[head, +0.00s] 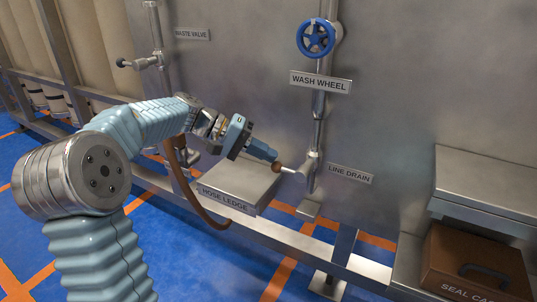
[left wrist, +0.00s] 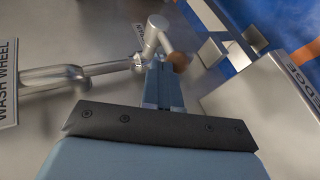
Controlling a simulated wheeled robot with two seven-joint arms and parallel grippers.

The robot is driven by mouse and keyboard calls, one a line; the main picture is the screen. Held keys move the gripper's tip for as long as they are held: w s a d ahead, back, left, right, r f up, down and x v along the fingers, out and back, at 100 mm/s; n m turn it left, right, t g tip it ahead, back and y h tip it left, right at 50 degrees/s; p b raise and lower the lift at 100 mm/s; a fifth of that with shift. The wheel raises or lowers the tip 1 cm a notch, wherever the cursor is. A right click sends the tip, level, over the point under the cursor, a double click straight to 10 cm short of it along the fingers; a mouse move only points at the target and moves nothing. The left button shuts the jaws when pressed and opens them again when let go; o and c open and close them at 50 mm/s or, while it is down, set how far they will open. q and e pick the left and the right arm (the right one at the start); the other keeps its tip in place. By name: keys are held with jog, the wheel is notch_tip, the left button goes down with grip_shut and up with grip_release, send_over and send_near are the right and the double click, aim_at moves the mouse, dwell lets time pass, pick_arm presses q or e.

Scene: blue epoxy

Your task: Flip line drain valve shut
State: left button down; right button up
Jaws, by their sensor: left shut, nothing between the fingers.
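The line drain valve (head: 309,166) sits low on a vertical steel pipe, left of its LINE DRAIN label (head: 349,174). Its short lever sticks out to the left and ends in a brown knob (head: 277,167). My left gripper (head: 270,154) is shut and empty, its tips right at the knob. In the left wrist view the shut fingers (left wrist: 162,85) lie beside the knob (left wrist: 180,62), with the valve (left wrist: 157,32) just beyond. I cannot tell whether the fingertips touch the knob. My right gripper is out of view.
The blue wash wheel (head: 316,38) is higher on the same pipe. The hose ledge (head: 240,183) juts out below my left gripper, with a brown hose (head: 190,190) hanging beside it. A waste valve (head: 140,63) is at upper left. A brown seal case (head: 475,262) sits at lower right.

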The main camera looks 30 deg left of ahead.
pick_arm(q)
jog(key=shift+a+f, duration=0.15)
jog(key=shift+f, duration=0.25)
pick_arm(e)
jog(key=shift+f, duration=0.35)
pick_arm(q)
jog(key=shift+r, duration=0.1)
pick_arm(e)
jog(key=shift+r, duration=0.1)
